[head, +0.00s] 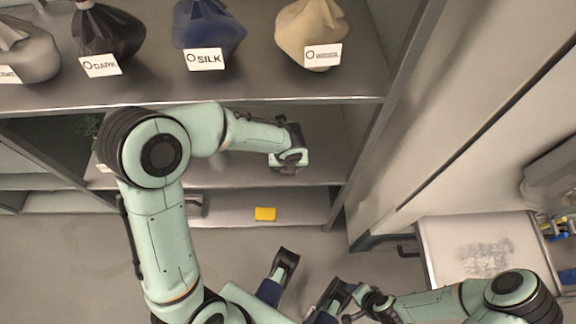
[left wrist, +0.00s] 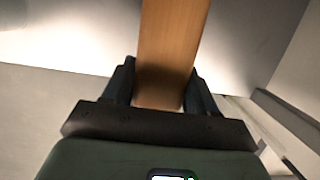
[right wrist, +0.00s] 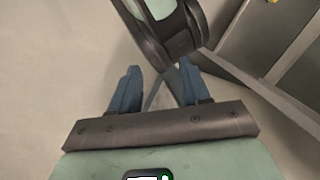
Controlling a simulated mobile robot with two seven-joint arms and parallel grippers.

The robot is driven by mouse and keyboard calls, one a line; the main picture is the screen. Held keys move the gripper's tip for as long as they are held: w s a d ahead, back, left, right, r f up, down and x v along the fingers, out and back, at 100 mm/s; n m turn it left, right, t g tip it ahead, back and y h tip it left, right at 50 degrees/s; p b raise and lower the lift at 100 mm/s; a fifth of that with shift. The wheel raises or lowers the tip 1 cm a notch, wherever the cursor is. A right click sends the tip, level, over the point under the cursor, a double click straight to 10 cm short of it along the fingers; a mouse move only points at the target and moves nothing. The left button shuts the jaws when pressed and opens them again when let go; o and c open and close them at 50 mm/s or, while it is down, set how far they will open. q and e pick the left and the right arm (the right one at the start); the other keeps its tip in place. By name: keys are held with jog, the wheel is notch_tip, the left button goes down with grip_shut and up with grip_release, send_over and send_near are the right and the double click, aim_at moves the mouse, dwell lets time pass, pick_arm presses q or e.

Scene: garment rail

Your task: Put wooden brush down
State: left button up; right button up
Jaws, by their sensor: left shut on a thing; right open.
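In the left wrist view my left gripper (left wrist: 160,92) is shut on the wooden brush (left wrist: 172,40). Only a flat, light brown wooden length of the brush shows, running up out of the picture from between the fingers. In the head view my left arm reaches into the middle shelf bay, and the left gripper (head: 290,158) is there below the top shelf; the brush cannot be made out in that view. My right gripper (right wrist: 157,85) is open and empty in the right wrist view, over the floor near my own body.
The top shelf (head: 250,90) holds several tied bags, including a dark blue SILK bag (head: 208,30) and a tan bag (head: 308,30). A yellow block (head: 265,214) lies on the lower shelf (head: 235,200). A white-topped surface (head: 480,245) is at the right.

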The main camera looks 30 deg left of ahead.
pick_arm(q)
jog(key=shift+w+a, duration=0.25)
jog(key=shift+w, duration=0.15)
notch_tip(320, 180, down, 3)
jog(key=shift+s+d+f+b, duration=0.1)
jog(key=shift+f+b, duration=0.1)
jog(key=shift+b, duration=0.65)
jog(key=shift+f, duration=0.2)
jog(key=shift+r, duration=0.15)
pick_arm(e)
jog(key=w+f, duration=0.1)
jog(key=w+d+f, duration=0.1)
jog(key=shift+w+d+t+h, duration=0.15)
jog(key=shift+w+t+h, duration=0.15)
jog(key=shift+w+t, duration=0.1)
